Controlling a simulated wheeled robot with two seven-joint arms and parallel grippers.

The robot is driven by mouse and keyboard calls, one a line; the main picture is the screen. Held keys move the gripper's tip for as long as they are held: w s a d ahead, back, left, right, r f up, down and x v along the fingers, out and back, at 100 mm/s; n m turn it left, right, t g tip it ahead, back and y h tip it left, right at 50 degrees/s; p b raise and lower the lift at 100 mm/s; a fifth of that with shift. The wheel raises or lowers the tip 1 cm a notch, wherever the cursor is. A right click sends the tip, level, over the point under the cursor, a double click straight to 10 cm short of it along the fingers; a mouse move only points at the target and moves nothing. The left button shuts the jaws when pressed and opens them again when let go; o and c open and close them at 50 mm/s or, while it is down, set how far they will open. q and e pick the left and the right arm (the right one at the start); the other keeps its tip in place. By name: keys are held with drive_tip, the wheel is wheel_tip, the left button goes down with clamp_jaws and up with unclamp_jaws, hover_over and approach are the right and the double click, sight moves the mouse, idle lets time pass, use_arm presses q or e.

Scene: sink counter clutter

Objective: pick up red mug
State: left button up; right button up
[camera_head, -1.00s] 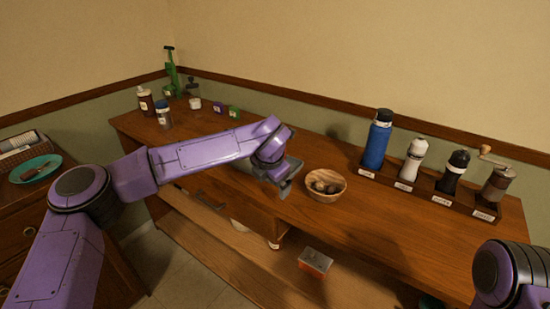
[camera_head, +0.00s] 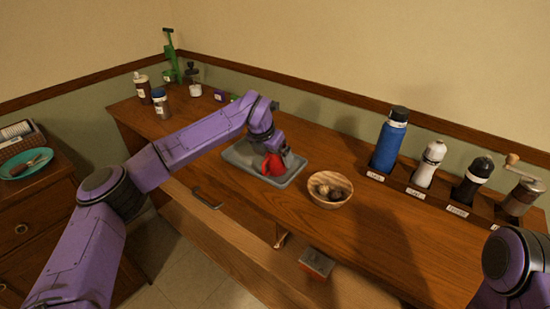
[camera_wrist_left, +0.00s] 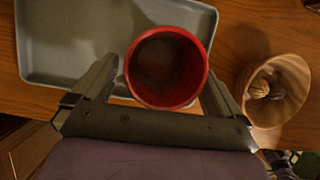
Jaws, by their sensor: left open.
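The red mug (camera_head: 272,165) stands on the grey tray (camera_head: 240,153), partly hidden by my left gripper (camera_head: 283,157). In the left wrist view the mug (camera_wrist_left: 166,67) is seen from above, with its round rim toward the camera and its inside dark. My left gripper (camera_wrist_left: 161,70) is open, with one finger on each side of the mug. The left finger is close to the mug's wall; I cannot tell whether it touches. The grey tray (camera_wrist_left: 65,45) extends to the left of the mug. My right gripper is out of view.
A wooden bowl (camera_head: 329,203) with small round items stands right of the tray. A blue bottle (camera_head: 390,140), a white bottle (camera_head: 428,163), a black bottle (camera_head: 472,182) and a grinder (camera_head: 522,195) stand in a rack. Free counter lies right of the bowl.

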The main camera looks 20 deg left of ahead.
use_arm(q)
drive_tip(key=shift+w+d+f, duration=0.15)
drive_tip(key=shift+f, duration=0.2)
drive_tip(key=c, duration=1.2)
